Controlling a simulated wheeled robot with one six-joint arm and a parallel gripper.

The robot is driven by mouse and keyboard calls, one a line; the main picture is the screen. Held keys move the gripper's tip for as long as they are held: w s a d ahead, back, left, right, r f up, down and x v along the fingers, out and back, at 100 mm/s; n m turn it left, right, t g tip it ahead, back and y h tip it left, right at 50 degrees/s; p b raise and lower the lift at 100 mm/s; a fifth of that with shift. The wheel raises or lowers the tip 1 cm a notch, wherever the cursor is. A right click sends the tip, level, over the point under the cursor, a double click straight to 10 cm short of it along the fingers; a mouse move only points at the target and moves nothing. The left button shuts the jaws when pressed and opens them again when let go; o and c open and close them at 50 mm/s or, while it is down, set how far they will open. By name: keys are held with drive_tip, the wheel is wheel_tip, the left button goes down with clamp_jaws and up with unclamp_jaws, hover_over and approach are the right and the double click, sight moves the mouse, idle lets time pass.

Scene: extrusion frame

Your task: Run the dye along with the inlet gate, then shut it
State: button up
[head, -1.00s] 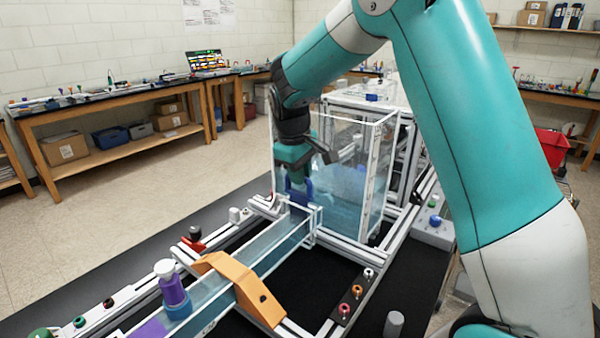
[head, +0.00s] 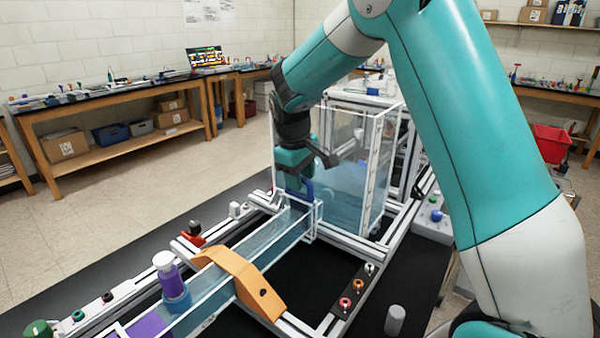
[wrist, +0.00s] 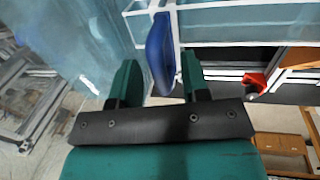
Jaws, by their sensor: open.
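The inlet gate's blue handle (head: 308,190) stands at the tank end of the clear channel (head: 275,236). In the wrist view the blue handle (wrist: 160,50) lies between my fingertips, nearer the right one. My gripper (wrist: 158,80) is open, with a gap visible on the left side of the handle. In the head view my gripper (head: 296,172) is just above the handle, partly hiding it. The gate plate's height is hard to make out. Purple dye (head: 148,325) shows in the channel at lower left, near a purple dye bottle (head: 170,278).
A clear tank (head: 345,190) of bluish water stands behind the gate. An orange bridge (head: 243,278) crosses the channel. White frame rails, a red-and-black fitting (head: 192,236) and a small panel of knobs (head: 354,287) lie around it.

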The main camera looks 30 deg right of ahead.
drive_tip(key=s+a+r, duration=0.1)
drive_tip(key=a+r, duration=0.2)
drive_tip(key=r, duration=1.4)
drive_tip(key=shift+s, duration=0.15)
drive_tip(key=shift+s+a, duration=0.1)
drive_tip(key=shift+a, duration=0.05)
drive_tip(key=s+a+f+n+y, duration=0.1)
drive_tip(key=s+a+f+y, duration=0.1)
drive_tip(key=s+a, duration=0.3)
drive_tip(key=s+a+f+y, duration=0.2)
drive_tip(key=s+a+f, duration=0.2)
drive_tip(key=s, duration=1)
drive_tip(key=s+a+f+n+y, duration=0.1)
drive_tip(key=s+a+f+y, duration=0.1)
drive_tip(key=s+a, duration=0.4)
drive_tip(key=s+f, duration=0.1)
drive_tip(key=s, duration=0.3)
drive_tip(key=shift+a+n+g, duration=0.15)
drive_tip(key=shift+n+g, duration=0.15)
drive_tip(key=shift+g, duration=0.1)
